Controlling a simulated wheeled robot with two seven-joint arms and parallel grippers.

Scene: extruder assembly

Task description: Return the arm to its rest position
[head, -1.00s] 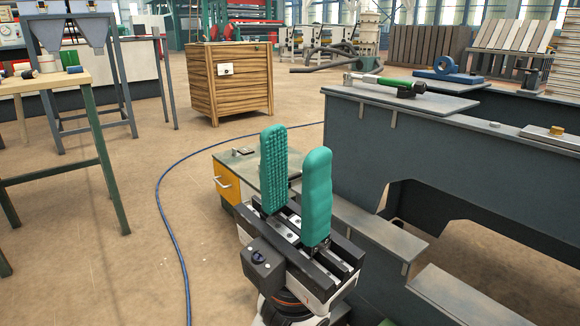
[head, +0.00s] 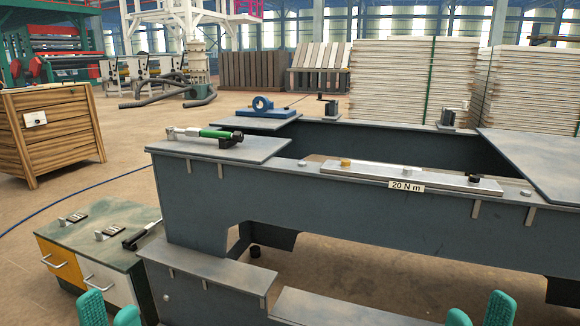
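My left gripper (head: 110,312) shows at the bottom left, in front of the low cabinet. Only the tips of its two teal fingers are in view. They stand apart with a narrow gap, and nothing shows between them. My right gripper (head: 479,312) shows at the bottom right, in front of the grey machine frame. Its teal fingertips are also apart, with nothing seen between them. Both wrists and arms are below the picture edge.
A grey machine frame (head: 330,212) spans the middle and right. A green-handled tool (head: 206,135) lies on its left plate, and a bar marked "20 N m" (head: 410,178) lies along its top. A low cabinet (head: 100,262) stands left. A wooden crate (head: 50,130) stands behind on open floor.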

